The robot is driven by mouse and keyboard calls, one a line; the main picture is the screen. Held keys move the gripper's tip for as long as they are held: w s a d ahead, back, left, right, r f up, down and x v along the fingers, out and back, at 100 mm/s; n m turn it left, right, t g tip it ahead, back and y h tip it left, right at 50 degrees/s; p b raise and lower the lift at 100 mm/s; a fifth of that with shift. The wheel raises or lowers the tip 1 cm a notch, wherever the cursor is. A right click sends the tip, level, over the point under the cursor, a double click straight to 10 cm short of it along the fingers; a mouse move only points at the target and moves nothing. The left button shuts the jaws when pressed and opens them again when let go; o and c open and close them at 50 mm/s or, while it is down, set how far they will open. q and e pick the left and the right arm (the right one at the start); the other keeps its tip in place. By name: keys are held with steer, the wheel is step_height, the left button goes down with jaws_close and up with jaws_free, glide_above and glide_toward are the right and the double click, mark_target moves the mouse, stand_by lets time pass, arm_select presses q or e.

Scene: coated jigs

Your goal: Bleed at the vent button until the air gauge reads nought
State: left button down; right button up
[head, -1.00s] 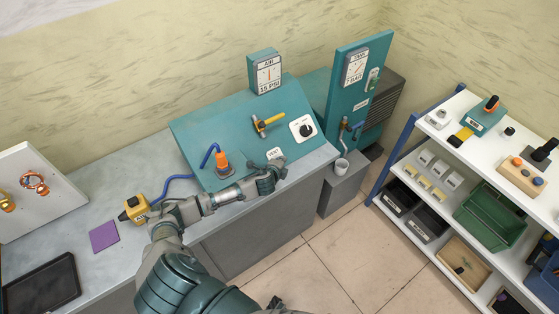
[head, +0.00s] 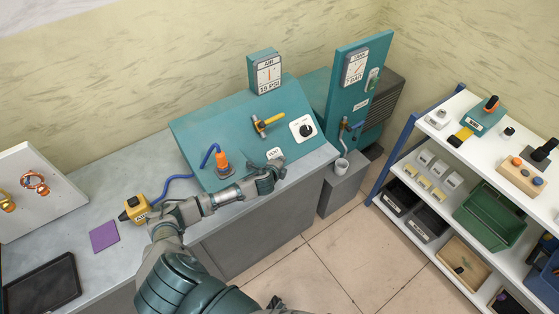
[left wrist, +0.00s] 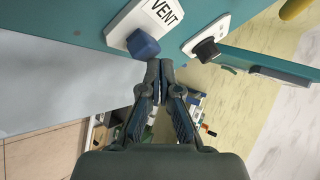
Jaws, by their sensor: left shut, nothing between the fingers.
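The air gauge (head: 267,73) stands on top of the sloped teal panel (head: 215,125) in the head view, with a plate marked 15 PSI; its needle stands near upright. The white VENT plate (head: 274,153) is low on the panel. In the left wrist view the VENT plate (left wrist: 158,13) bears a dark blue button (left wrist: 143,44). My left gripper (head: 279,171) is shut and empty. In the left wrist view its fingertips (left wrist: 160,63) are just below and right of the button; I cannot tell if they touch. In the head view my gripper hides the button.
A yellow-handled valve (head: 268,122) and a black knob (head: 306,129) are higher on the panel. An orange fitting (head: 223,165) with a blue hose is left of my gripper. A tank gauge (head: 355,67) is on the right-hand board. Shelves (head: 470,160) stand far right.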

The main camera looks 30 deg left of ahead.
arm_select(q)
steer(key=shift+w+a+f, duration=0.1)
steer(key=shift+a+f, duration=0.15)
steer(key=shift+f, duration=0.05)
stand_by(0.4)
stand_by(0.9)
steer(key=shift+r, duration=0.1)
stand_by(1.8)
steer(key=shift+d+r+p, duration=0.45)
steer(key=shift+r+p, duration=0.15)
steer(key=shift+p, duration=0.25)
steer(key=shift+s, duration=0.2)
steer(key=d+r+p, duration=0.1)
steer(key=r+p, duration=0.1)
steer(key=s+d+r+p, duration=0.1)
steer(key=d+r+p, duration=0.1)
steer(key=p, duration=0.1)
steer(key=shift+s, duration=0.1)
steer(key=shift+f, duration=0.15)
